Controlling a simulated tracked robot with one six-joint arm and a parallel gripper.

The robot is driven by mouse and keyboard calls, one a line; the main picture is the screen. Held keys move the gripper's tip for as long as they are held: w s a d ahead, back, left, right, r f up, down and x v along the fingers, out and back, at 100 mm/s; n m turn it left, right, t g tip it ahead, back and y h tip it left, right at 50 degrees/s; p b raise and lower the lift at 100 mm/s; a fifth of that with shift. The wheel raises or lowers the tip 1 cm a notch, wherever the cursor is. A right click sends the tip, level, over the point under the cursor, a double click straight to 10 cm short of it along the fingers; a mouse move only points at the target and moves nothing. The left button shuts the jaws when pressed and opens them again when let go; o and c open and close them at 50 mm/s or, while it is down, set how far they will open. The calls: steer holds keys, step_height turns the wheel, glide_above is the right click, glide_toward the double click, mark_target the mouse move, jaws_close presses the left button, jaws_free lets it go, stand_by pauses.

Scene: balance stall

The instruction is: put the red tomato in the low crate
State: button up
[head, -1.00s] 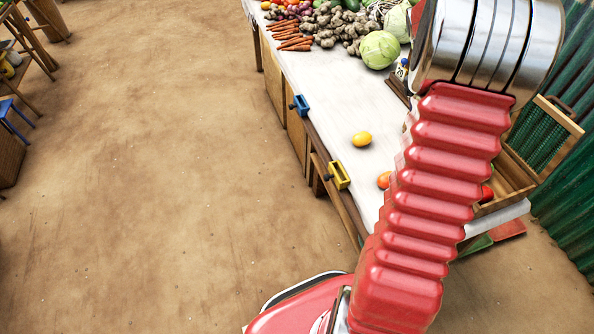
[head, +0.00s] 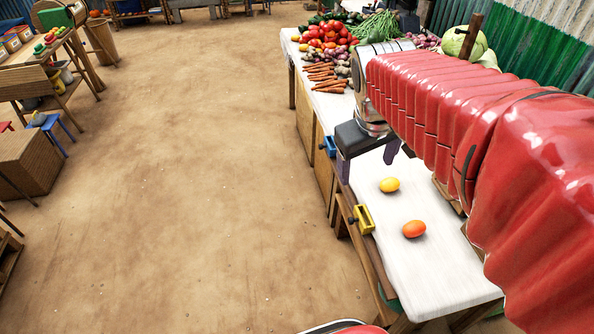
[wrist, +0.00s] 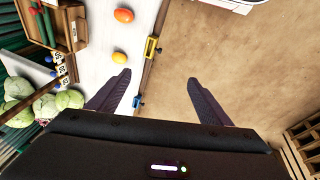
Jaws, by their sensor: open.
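My gripper (head: 366,163) is open and empty above the table's left edge; its two spread fingers also show in the wrist view (wrist: 158,77). An orange-red round fruit (head: 414,229) lies on the white tabletop, in front of a yellow fruit (head: 389,185). It also shows at the top of the wrist view (wrist: 124,15), apart from my fingers. I cannot tell whether it is the red tomato.
The white table (head: 440,275) has a blue clamp (head: 328,146) and a yellow clamp (head: 364,219) on its left edge. Vegetables, including red ones (head: 330,38), are heaped at its far end. Cabbages (wrist: 45,105) lie left of my gripper. The dirt floor left of the table is clear.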

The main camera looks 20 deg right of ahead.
steer(key=s+a+t+y, duration=0.1)
steer(key=s+a, duration=0.3)
steer(key=a, duration=0.3)
steer(key=s+a+f+t+y, duration=0.1)
steer(key=s+a, duration=0.3)
steer(key=a, duration=0.2)
steer(key=shift+s+a+f+m+t, duration=0.15)
steer(key=shift+a+m+t, duration=0.25)
steer(key=shift+c, duration=0.6)
